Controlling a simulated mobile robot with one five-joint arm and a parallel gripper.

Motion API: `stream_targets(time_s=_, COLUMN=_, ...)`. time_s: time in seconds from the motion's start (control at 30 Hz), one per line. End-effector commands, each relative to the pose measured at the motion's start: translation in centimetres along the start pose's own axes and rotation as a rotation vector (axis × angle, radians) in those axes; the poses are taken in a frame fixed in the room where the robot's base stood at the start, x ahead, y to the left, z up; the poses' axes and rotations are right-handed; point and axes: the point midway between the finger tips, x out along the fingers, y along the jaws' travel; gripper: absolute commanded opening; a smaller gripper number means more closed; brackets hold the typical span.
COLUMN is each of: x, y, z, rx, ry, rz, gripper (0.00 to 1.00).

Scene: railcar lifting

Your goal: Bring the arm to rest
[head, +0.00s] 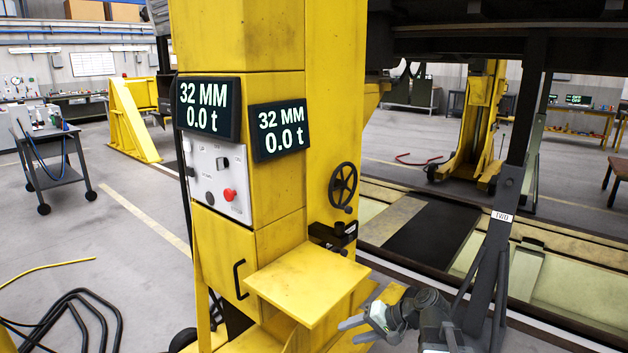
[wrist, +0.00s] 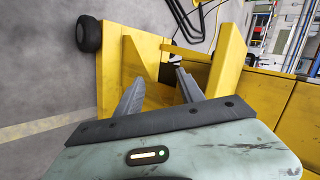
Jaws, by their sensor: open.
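My gripper (head: 354,330) is at the bottom of the head view, low beside the yellow lifting column (head: 275,200) and just right of its yellow shelf plate (head: 307,284). Its grey fingers are apart and hold nothing. In the wrist view the gripper (wrist: 162,88) points at the yellow base of the column (wrist: 120,65), with a black wheel (wrist: 89,33) at the upper left. Whether the fingers touch the yellow metal cannot be told. My arm is bent at the lower right of the head view.
Two displays (head: 208,108) (head: 281,130) read 32 MM and 0.0 t. A black handwheel (head: 343,187) and a dark post labelled TWO (head: 502,216) stand near my arm. Black cables (head: 75,318) lie on the floor at left. A grey cart (head: 52,160) stands farther back on open floor.

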Motion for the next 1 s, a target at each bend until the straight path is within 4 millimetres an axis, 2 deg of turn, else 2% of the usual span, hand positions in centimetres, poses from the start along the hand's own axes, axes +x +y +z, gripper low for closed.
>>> stream_targets(time_s=0.03, x=0.8, y=1.1, z=1.5, rx=-0.029, ry=-0.038, rz=0.082, gripper=0.45)
stream_targets(time_s=0.17, x=1.4, y=4.9, z=4.7, rx=-0.104, ry=-0.133, rz=0.33, gripper=0.45)
stream_targets(time_s=0.3, x=0.4, y=8.4, z=7.0, rx=-0.173, ry=-0.211, rz=0.582, gripper=0.45)
stream_targets(time_s=0.43, x=-1.4, y=10.7, z=8.3, rx=-0.227, ry=-0.26, rz=0.796, gripper=0.45)
stream_targets(time_s=0.47, x=-2.1, y=10.6, z=8.4, rx=-0.235, ry=-0.267, rz=0.834, gripper=0.45)
stream_targets(time_s=0.5, x=-3.4, y=8.9, z=7.9, rx=-0.23, ry=-0.264, rz=0.823, gripper=0.45)
stream_targets(time_s=0.8, x=-9.2, y=2.4, z=6.6, rx=-0.229, ry=-0.261, rz=0.818, gripper=0.45)
stream_targets(time_s=0.9, x=-11.1, y=0.3, z=6.2, rx=-0.229, ry=-0.261, rz=0.817, gripper=0.45)
stream_targets(time_s=1.0, x=-12.2, y=-1.0, z=6.0, rx=-0.229, ry=-0.261, rz=0.817, gripper=0.45)
